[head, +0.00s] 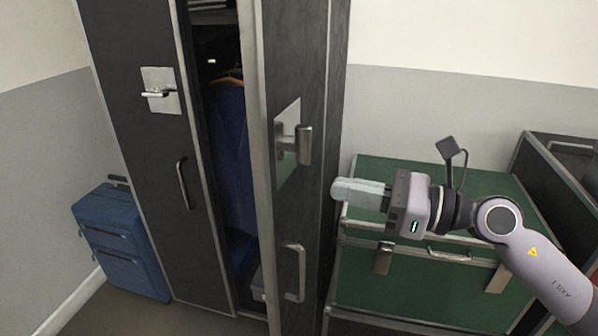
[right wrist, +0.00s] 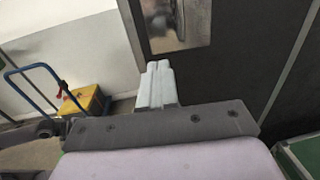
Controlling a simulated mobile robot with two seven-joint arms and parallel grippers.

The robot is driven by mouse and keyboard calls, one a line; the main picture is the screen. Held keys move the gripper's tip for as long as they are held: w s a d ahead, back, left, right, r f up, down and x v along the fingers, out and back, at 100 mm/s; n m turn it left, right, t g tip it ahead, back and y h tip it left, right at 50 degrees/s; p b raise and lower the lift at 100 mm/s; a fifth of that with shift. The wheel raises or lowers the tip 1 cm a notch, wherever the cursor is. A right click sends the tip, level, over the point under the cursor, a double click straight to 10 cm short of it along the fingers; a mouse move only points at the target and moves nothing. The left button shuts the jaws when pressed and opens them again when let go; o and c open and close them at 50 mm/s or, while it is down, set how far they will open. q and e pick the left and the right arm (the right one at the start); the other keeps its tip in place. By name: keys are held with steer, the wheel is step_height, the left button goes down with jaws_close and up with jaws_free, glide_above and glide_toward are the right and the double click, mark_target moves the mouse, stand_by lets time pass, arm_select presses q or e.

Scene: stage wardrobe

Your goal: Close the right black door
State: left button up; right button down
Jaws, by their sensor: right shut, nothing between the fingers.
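The right black door (head: 303,60) of the wardrobe stands partly open in the head view, swung outward. It carries a metal plate with a lever handle (head: 305,145) and a pull handle (head: 295,272) lower down. My right gripper (head: 338,190) is shut and empty, just right of the door. In the right wrist view the shut fingers (right wrist: 158,68) appear below the door's metal plate (right wrist: 176,22), with the black door panel (right wrist: 235,60) to the right. I cannot tell whether they touch it. My left gripper is not in view.
The left black door (head: 140,60) appears shut. Clothes (head: 230,140) hang inside the opening. A blue suitcase (head: 120,240) stands at the left, and a green chest (head: 400,285) is on the right beneath my right arm. A blue-handled cart (right wrist: 40,85) and a yellow box (right wrist: 88,101) show in the wrist view.

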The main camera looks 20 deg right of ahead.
mark_target(280, 176)
steer(key=p+x, duration=0.2)
steer(key=x, duration=0.5)
steer(key=shift+w+a+r, duration=0.1)
steer(key=shift+w+a, duration=0.25)
steer(key=shift+a, duration=0.05)
steer(key=shift+p, duration=0.3)
